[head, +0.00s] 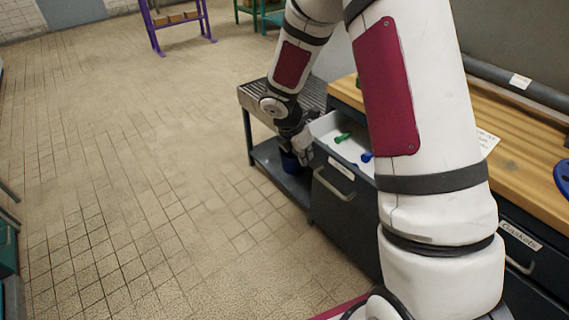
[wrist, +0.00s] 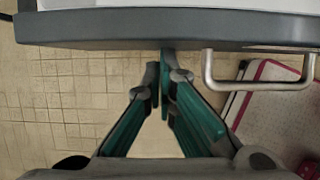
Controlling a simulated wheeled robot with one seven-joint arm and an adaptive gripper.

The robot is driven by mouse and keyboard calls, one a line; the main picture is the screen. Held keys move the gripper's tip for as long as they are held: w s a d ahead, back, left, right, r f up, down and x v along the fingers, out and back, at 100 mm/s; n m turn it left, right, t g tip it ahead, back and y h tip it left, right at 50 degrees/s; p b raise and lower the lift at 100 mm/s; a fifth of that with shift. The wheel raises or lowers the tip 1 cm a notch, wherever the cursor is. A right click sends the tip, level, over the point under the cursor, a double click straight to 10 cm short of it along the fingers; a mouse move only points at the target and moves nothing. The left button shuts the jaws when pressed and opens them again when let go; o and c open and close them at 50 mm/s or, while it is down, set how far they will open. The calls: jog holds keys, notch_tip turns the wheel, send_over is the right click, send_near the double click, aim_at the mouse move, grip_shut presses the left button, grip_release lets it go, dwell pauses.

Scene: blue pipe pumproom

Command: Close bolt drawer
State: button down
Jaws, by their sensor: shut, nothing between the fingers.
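The bolt drawer (head: 346,187) is pulled open from the workbench, in the middle of the head view. Its white inside holds green bolts (head: 342,138) and a blue bolt (head: 366,157). Its grey front edge (wrist: 120,30) spans the top of the wrist view. The metal handle (wrist: 258,84) is on that front, to the right of my gripper. My gripper (wrist: 160,70) is shut and empty, its fingertips at the drawer front's lower edge; I cannot tell whether they touch it. In the head view, my gripper is at the drawer's far corner, partly hidden by my wrist.
The wooden workbench top (head: 520,150) runs along the right, with a drawer labelled Gaskets (head: 520,236) below. The tiled floor (head: 150,180) at left is clear.

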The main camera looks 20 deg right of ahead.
jog(key=p, duration=0.3)
send_over(341, 147)
dwell(0.3)
